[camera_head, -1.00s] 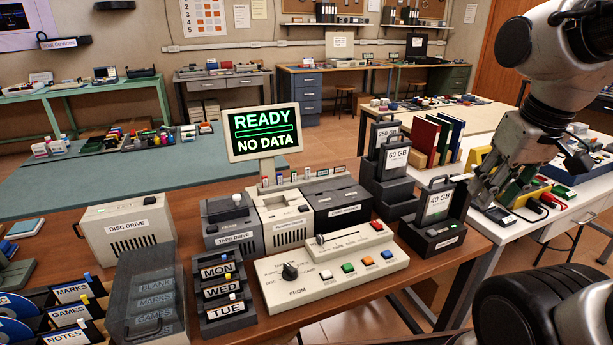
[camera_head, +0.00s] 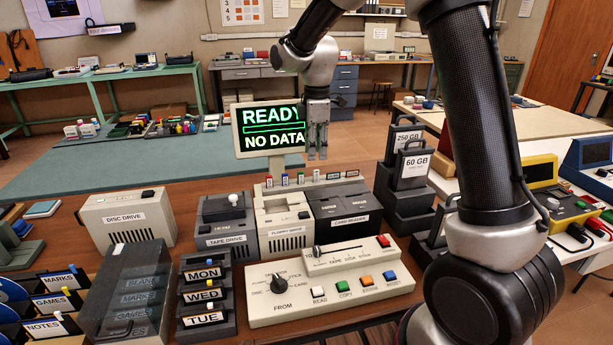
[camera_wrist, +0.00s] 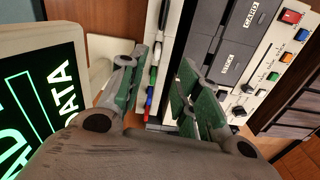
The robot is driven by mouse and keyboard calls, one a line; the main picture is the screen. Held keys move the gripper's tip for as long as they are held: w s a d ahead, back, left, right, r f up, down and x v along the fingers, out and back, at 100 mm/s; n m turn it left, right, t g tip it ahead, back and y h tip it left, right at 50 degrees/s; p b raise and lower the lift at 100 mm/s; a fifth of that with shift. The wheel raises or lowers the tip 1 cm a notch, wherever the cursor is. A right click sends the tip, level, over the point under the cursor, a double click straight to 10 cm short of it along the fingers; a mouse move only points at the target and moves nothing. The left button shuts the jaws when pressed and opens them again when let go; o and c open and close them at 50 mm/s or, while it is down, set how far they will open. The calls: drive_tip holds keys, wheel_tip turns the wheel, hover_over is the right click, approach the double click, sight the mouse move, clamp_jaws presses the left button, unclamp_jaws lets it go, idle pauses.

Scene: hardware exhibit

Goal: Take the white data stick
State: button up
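The white data stick (camera_head: 316,175) appears to stand in a row with red, blue and green sticks on the back edge of the drive units. In the wrist view a white stick (camera_wrist: 158,50) shows in this row, between the fingers' sides of the picture. It is small and partly unclear. My gripper (camera_head: 317,152) hangs fingers down above and behind the row, in front of the right edge of the screen. In the wrist view my gripper (camera_wrist: 160,95) has its green-padded fingers apart, with nothing held between them.
The READY / NO DATA screen (camera_head: 268,128) stands close to the left of my gripper. The card reader (camera_head: 345,208) and the control panel (camera_head: 335,283) lie in front of the row. Black 250 GB and 60 GB cartridges (camera_head: 412,165) stand to the right.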

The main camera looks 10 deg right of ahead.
sight(316, 171)
drive_tip(key=shift+n, duration=0.6)
drive_tip(key=f, duration=0.8)
drive_tip(key=shift+w+d, duration=0.2)
drive_tip(key=shift+w, duration=0.05)
drive_tip(key=shift+r, duration=0.1)
clamp_jaws()
